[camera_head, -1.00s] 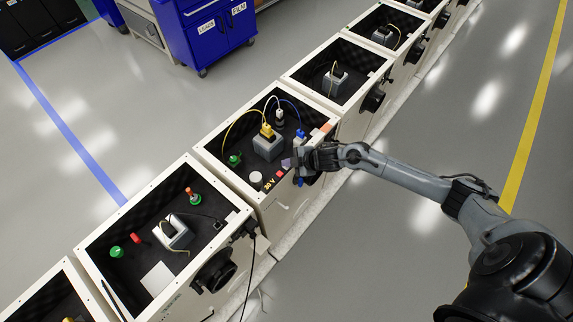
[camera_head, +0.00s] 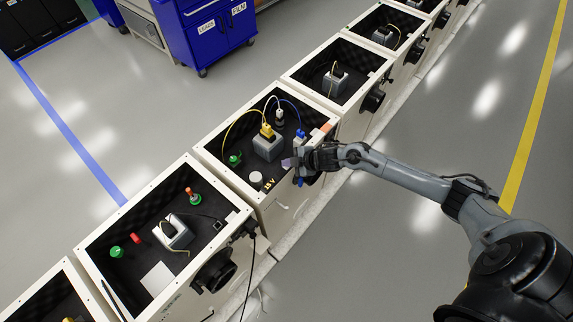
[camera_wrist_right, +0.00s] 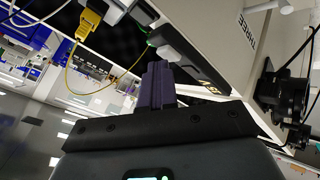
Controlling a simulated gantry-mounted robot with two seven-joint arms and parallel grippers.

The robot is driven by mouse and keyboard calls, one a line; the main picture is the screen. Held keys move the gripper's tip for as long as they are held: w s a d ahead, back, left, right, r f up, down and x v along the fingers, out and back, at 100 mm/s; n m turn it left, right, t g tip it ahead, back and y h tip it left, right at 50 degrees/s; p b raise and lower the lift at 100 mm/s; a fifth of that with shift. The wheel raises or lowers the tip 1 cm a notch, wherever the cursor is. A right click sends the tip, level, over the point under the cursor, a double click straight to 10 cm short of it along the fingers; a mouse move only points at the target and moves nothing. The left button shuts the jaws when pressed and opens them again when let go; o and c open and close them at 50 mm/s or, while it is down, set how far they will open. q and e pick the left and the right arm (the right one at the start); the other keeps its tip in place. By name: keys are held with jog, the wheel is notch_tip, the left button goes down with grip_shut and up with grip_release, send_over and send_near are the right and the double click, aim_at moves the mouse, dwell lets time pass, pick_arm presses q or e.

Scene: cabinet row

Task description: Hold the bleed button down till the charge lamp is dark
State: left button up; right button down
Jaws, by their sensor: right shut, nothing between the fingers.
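The third open cabinet holds a small yellow readout (camera_head: 269,184) that looks like "15 V". It also shows as an orange glow in the right wrist view (camera_wrist_right: 209,88). Beside the readout, no red lamp glow shows in the head view. My right gripper (camera_head: 288,162) reaches over the cabinet's right wall, its purple fingers shut and empty. In the right wrist view the fingertips (camera_wrist_right: 156,70) are at a grey block (camera_wrist_right: 178,52) inside. The bleed button is not distinguishable; contact with it cannot be told. My left gripper is out of view.
In the same cabinet stand a grey box with a yellow plug (camera_head: 267,131), a green knob (camera_head: 235,160) and a white cylinder (camera_head: 256,178). Cabinet walls (camera_head: 325,140) rise close to my wrist. Other open cabinets (camera_head: 170,235) line both sides. Floor at right is clear.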

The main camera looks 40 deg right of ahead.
dwell(0.9)
jog(key=shift+r+p, duration=0.85)
jog(key=shift+p, duration=0.15)
jog(key=shift+r, duration=0.1)
notch_tip(320, 180, up, 5)
jog(key=p, duration=0.5)
jog(key=shift+s+f, duration=0.1)
jog(key=shift+f, duration=0.1)
